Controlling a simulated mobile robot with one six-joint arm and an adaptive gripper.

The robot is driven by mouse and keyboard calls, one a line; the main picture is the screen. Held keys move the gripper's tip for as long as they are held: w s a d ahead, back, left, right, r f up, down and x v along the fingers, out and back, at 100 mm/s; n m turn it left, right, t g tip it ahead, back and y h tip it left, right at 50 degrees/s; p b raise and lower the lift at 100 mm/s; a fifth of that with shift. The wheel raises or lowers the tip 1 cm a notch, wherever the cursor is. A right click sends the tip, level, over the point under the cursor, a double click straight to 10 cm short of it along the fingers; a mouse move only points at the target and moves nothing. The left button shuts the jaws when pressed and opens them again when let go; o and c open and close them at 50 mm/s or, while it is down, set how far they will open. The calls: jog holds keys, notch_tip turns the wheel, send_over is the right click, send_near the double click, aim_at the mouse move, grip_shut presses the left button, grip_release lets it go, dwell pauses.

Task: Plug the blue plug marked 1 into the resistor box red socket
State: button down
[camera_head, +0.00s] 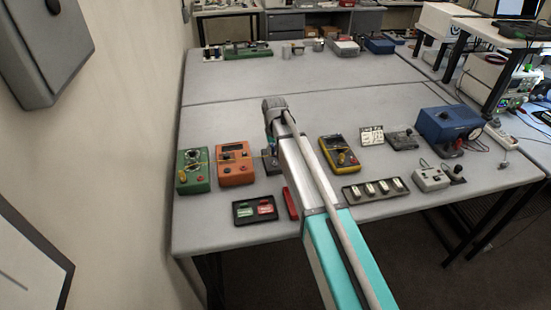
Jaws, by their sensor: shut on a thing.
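My arm reaches away over the table, and its wrist bends down at the far end. My gripper (270,147) points down there, partly hidden by the arm. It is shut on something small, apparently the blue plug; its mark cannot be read. A green box (193,172) with two round dials and small coloured terminals stands at the left. An orange box (235,165) with a dark display and a red terminal stands between it and my gripper. Which one is the resistor box cannot be told by label. My gripper is to the right of both boxes, over a small dark device (271,166).
A black tray (243,220) with green and red pieces and a red bar (290,203) lie in front. A yellow meter (340,154), a strip of several silver parts (376,197) and a blue box (447,124) stand to the right. The front left table corner is clear.

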jog(key=shift+r+p, duration=0.6)
jog(key=shift+r, duration=0.1)
jog(key=shift+r, duration=0.2)
jog(key=shift+s, duration=0.1)
dwell(0.3)
